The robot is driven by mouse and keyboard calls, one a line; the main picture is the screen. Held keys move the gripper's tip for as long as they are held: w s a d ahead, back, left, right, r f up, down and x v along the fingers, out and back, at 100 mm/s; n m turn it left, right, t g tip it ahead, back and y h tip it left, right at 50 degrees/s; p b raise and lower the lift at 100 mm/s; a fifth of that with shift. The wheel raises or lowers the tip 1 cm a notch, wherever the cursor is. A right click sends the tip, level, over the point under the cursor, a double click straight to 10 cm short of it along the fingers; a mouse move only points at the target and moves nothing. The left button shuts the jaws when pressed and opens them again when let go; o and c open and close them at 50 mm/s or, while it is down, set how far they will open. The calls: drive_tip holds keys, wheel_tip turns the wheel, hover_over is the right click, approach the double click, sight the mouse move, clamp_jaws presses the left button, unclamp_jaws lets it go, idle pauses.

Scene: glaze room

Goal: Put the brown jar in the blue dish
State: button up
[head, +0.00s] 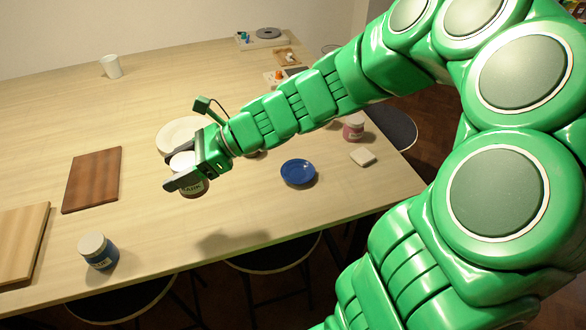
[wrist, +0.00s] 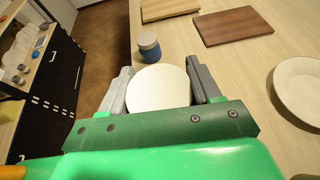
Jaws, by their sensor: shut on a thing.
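My gripper (head: 178,173) is shut on a jar (head: 193,188) with a pale lid and a printed label, its fingers on either side of it. The fingers hide much of its body, so its brown colour hardly shows. In the wrist view, the round white lid (wrist: 158,88) fills the space between the fingers. The jar looks upright and seems held above the table. The blue dish (head: 298,172) stands on the table to the right of my gripper and looks empty. It is not visible in the wrist view.
A white plate (head: 168,134) lies just behind my gripper. A blue jar (head: 98,251) and brown boards (head: 92,180) are to the left. A red jar (head: 353,129) and a pale block (head: 362,157) stand beyond the dish. Stools line the table's front edge.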

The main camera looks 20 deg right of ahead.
drive_tip(key=s+d+r+m+t+h, duration=0.1)
drive_tip(key=s+d+m+t, duration=0.15)
drive_tip(key=d, duration=0.95)
drive_tip(key=s+d+r+m+t, duration=0.1)
drive_tip(key=s+d, duration=0.2)
drive_tip(key=d, duration=0.9)
hover_over(292, 173)
drive_tip(key=shift+t, duration=0.25)
drive_tip(key=shift+f, duration=6.75)
drive_tip(key=shift+a+f, duration=0.1)
drive_tip(key=shift+f, duration=0.35)
drive_tip(key=o, duration=1.3)
drive_tip(key=shift+c, duration=0.2)
